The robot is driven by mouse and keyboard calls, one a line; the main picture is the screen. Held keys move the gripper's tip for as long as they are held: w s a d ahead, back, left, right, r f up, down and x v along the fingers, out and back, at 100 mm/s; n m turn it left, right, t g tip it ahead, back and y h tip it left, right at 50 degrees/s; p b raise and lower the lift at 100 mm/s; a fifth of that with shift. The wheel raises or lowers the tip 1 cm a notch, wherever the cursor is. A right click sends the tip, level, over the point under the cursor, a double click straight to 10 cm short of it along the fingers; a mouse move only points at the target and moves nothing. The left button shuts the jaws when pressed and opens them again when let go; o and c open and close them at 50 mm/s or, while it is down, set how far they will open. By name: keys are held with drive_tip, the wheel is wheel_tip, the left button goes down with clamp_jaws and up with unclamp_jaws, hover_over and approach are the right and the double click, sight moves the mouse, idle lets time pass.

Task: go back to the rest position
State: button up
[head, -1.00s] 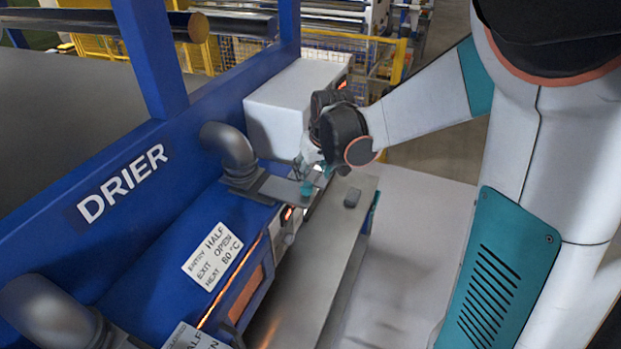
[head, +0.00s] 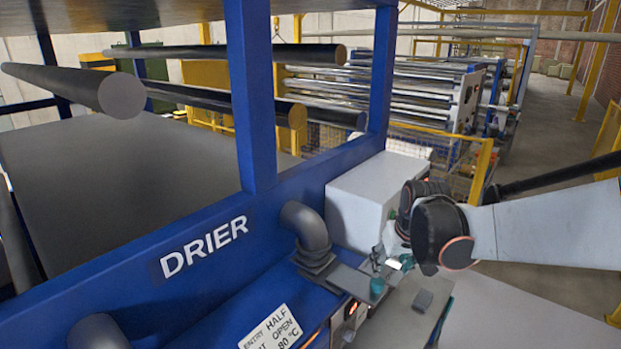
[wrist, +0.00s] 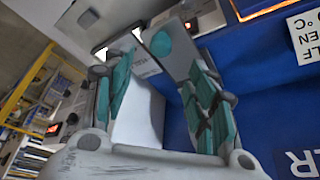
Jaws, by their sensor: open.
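My gripper (head: 384,262) is in front of the drier at its right end, near the white box (head: 362,205) and the grey bent pipe (head: 306,228). In the wrist view my gripper (wrist: 160,85) shows its two teal-padded fingers spread apart, with nothing held between them. A teal knob (head: 376,287) sits just below the fingers in the head view, on a grey plate; I cannot tell whether the fingers touch it. My forearm reaches in from the right edge of the head view.
The blue drier frame (head: 256,110) with its DRIER lettering fills the left. A grey ledge (head: 400,318) with a small dark block (head: 422,300) lies below my gripper. Film rollers (head: 400,95) and yellow rails (head: 482,170) stand behind. Open floor lies at the right.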

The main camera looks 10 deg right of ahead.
drive_tip(key=s+a+f+t+b, duration=0.1)
drive_tip(key=s+a+f+b, duration=0.2)
drive_tip(key=s+f+b, duration=0.8)
drive_tip(key=s+a+f+t+b, duration=0.1)
drive_tip(key=s+a+f+b, duration=0.2)
drive_tip(key=s+f+b, duration=0.8)
wheel_tip(320, 180, down, 5)
drive_tip(key=b, duration=0.9)
drive_tip(key=shift+t+b, duration=0.3)
drive_tip(key=shift+b, duration=0.1)
drive_tip(key=shift+o, duration=0.3)
drive_tip(key=shift+d, duration=0.1)
idle(0.4)
